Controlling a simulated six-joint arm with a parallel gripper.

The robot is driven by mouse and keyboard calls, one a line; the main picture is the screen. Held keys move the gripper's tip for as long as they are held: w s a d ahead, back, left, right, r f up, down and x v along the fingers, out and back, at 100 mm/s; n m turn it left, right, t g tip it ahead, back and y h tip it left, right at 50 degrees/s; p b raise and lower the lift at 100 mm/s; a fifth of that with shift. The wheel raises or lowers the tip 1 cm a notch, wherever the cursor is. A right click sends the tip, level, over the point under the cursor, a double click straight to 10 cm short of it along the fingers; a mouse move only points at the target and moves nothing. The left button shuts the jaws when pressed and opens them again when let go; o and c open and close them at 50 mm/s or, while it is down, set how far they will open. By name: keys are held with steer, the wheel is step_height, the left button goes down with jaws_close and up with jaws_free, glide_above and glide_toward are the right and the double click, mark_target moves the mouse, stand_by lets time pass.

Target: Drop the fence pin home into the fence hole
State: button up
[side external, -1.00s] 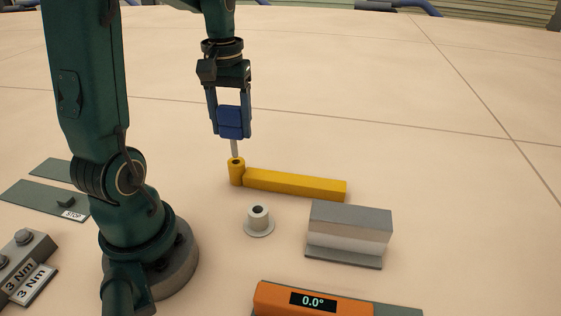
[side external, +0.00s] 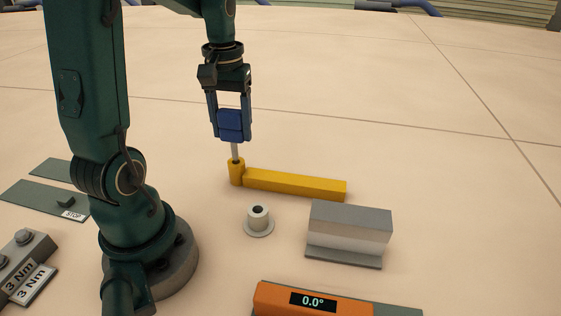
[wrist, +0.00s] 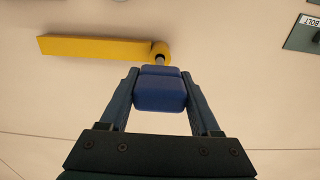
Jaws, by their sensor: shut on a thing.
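The fence pin has a blue block head (side external: 230,125) and a thin grey metal shank (side external: 235,151) pointing down. My gripper (side external: 231,124) is shut on the blue head, one finger on each side. The fence is a long yellow bar (side external: 295,185) on the table with a yellow upright round socket (side external: 236,173) at its left end. The shank's lower end meets the top of this socket, and the hole is hidden behind it. In the wrist view the shank (wrist: 160,59) points at the socket (wrist: 161,47); I cannot tell how deep the tip is.
A grey-white flanged collar (side external: 258,220) and a grey block (side external: 350,232) stand in front of the fence. An orange box with a 0.0° display (side external: 313,300) is at the front. Grey-green plates (side external: 40,203) lie left. The table behind the fence is clear.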

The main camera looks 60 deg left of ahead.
mark_target(236, 160)
steer(key=shift+f, duration=2.65)
steer(key=o, duration=1.5)
steer(key=shift+o, duration=0.2)
steer(key=shift+r, duration=4)
steer(key=shift+d, duration=0.1)
